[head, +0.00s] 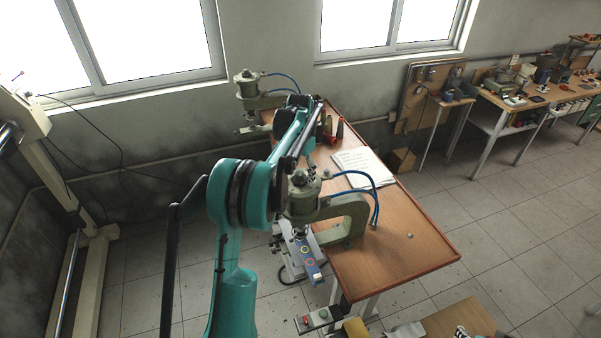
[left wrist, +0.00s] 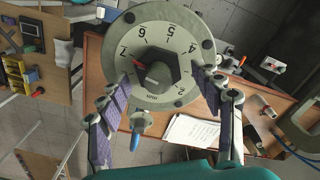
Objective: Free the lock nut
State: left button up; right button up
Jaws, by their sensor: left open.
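In the left wrist view, a round pale dial (left wrist: 178,33) carries numbers around its face and has a small red mark near the 7. A dark hexagonal nut (left wrist: 176,70), likely the lock nut, sits at its centre around a knob (left wrist: 157,74). My left gripper (left wrist: 163,82) is open and empty. Its two purple-padded fingers stand apart on either side of the nut, over the dial's lower part. I cannot tell how far above the dial they are. In the head view my teal left arm reaches over the bench, and its fingers cannot be made out.
One pneumatic press (head: 347,215) stands at the near bench edge and another (head: 248,88) at the far end, both with blue hoses. White papers (head: 363,167) lie on the bench (head: 420,250), whose right part is mostly clear. A tool-covered workbench (head: 500,100) stands at the back right.

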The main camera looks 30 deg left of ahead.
pick_arm(q)
jog(key=shift+d+f, duration=0.1)
jog(key=shift+f, duration=0.1)
jog(key=c, duration=1.2)
jog(key=shift+o, duration=0.2)
